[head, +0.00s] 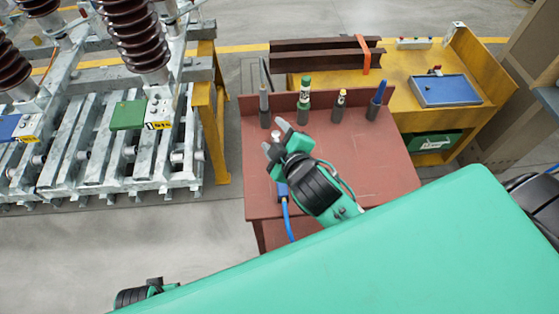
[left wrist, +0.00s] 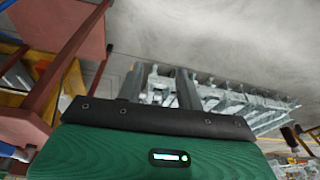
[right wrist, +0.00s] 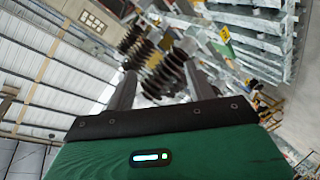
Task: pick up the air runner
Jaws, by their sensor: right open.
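A tool with a blue hose (head: 288,218), which I take to be the air runner (head: 282,190), is on the red-brown table near its left side. My right gripper and wrist hide most of it. My right gripper (head: 275,137) is over the table's left part with its fingers apart; a small pale knob shows between them, and I cannot tell whether it belongs to the tool. In the right wrist view the fingers (right wrist: 160,85) are apart with nothing held. My left gripper (left wrist: 178,80) is apart and empty in the left wrist view, low and away from the table.
Several holders with upright bottles and tools (head: 304,100) line the back of the red-brown table (head: 385,170). A yellow bench (head: 400,95) with a blue case (head: 446,90) stands behind. Insulator equipment (head: 130,110) stands left.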

